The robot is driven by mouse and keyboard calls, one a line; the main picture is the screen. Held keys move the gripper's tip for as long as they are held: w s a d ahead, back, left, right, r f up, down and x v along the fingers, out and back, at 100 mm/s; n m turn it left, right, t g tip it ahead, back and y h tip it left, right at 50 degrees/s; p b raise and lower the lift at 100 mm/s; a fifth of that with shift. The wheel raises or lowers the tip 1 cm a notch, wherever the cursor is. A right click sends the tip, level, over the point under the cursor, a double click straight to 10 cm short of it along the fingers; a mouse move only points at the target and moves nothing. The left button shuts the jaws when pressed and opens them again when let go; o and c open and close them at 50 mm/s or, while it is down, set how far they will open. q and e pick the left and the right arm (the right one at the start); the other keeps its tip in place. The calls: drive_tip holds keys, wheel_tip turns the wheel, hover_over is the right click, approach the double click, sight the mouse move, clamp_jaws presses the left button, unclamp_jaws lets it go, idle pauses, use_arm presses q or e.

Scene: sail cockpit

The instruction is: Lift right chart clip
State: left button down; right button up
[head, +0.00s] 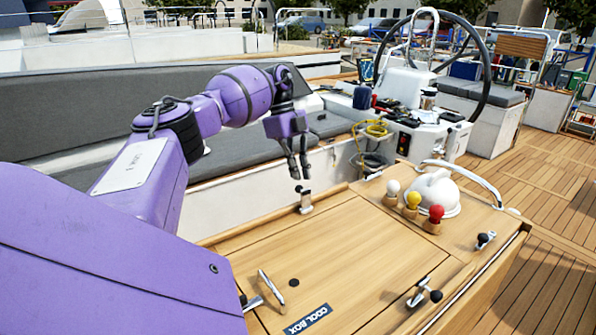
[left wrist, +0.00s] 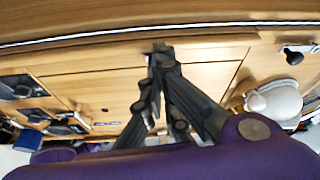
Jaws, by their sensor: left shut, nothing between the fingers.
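Small metal clips with black knobs sit on the wooden cockpit table (head: 330,255). One clip (head: 305,201) is at the back edge, one (head: 424,294) near the front right edge, and one (head: 485,240) at the far right. I cannot tell which is the right chart clip. My left gripper (head: 300,172) is shut and empty, pointing down just above the back-edge clip, apparently apart from it. In the left wrist view the shut fingertips (left wrist: 160,52) are over the table, and a black-knobbed clip (left wrist: 293,56) shows at the right. My right gripper is not in view.
A white domed compass (head: 436,192) and white, yellow and red knobs (head: 413,200) stand on the table's right part. A metal handle (head: 270,290) and COOL BOX label (head: 307,319) are in front. The helm console (head: 410,130) and wheel (head: 484,65) are behind.

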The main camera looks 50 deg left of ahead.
use_arm(q)
drive_tip(key=v, duration=1.2)
idle(0.5)
